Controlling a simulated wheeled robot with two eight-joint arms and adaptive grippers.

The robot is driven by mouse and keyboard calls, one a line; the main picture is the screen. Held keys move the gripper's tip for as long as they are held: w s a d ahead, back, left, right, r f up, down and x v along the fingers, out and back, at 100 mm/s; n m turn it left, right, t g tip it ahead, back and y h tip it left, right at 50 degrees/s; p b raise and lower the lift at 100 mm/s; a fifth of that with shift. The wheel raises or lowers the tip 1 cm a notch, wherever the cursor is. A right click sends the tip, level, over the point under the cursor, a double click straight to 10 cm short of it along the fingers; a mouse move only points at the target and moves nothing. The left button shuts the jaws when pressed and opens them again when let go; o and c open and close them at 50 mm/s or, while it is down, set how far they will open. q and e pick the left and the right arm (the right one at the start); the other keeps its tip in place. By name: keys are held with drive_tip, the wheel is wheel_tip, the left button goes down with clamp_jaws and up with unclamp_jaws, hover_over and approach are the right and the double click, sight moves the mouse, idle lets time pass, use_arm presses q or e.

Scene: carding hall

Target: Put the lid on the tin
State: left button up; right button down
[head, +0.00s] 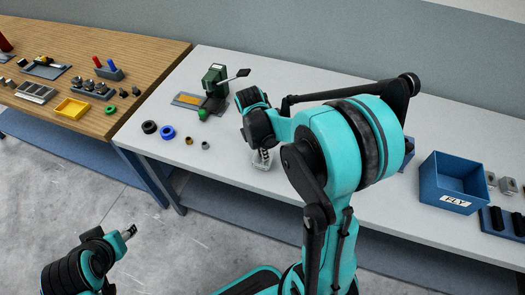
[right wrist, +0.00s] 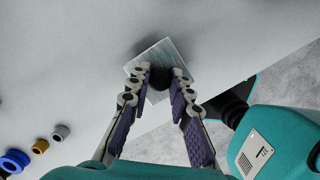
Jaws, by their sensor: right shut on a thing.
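My right gripper (head: 263,152) is over the white table, left of my right arm's big joint. In the right wrist view its two fingers (right wrist: 160,82) are closed around a dark round knob. The knob sits in the middle of a square silvery lid (right wrist: 148,54). In the head view a small pale metal piece (head: 262,164) shows under the fingers. I cannot tell whether the tin is beneath the lid or hidden behind my arm. My left gripper (head: 129,232) is low over the floor, away from the tables; its jaw state is unclear.
A green hand press (head: 215,78) stands at the table's back left. Black (head: 149,127), blue (head: 167,132) and small brown (head: 189,140) rings lie near the front left. A blue FLY bin (head: 448,187) stands right. A wooden table (head: 50,100) with several parts adjoins left.

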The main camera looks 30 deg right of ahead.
sight(258, 159)
drive_tip(key=c, duration=1.8)
unclamp_jaws()
drive_tip(key=shift+f, duration=0.2)
drive_tip(key=o, duration=0.4)
drive_tip(key=shift+o, duration=0.2)
drive_tip(key=shift+r, duration=0.1)
drive_tip(key=shift+r, duration=0.1)
drive_tip(key=shift+r+p, duration=0.35)
drive_tip(key=shift+p, duration=0.05)
wheel_tip(258, 159, up, 11)
drive_tip(key=a+p, duration=0.2)
drive_tip(key=p, duration=0.1)
drive_tip(key=s+a+r+m+t+y, duration=0.1)
drive_tip(key=s+a+r+m+t, duration=0.2)
drive_tip(key=s+a+m+t, duration=0.4)
drive_tip(key=s+a+m, duration=0.1)
drive_tip(key=s+m, duration=0.3)
drive_tip(key=m, duration=0.6)
drive_tip(key=shift+a+y, duration=0.3)
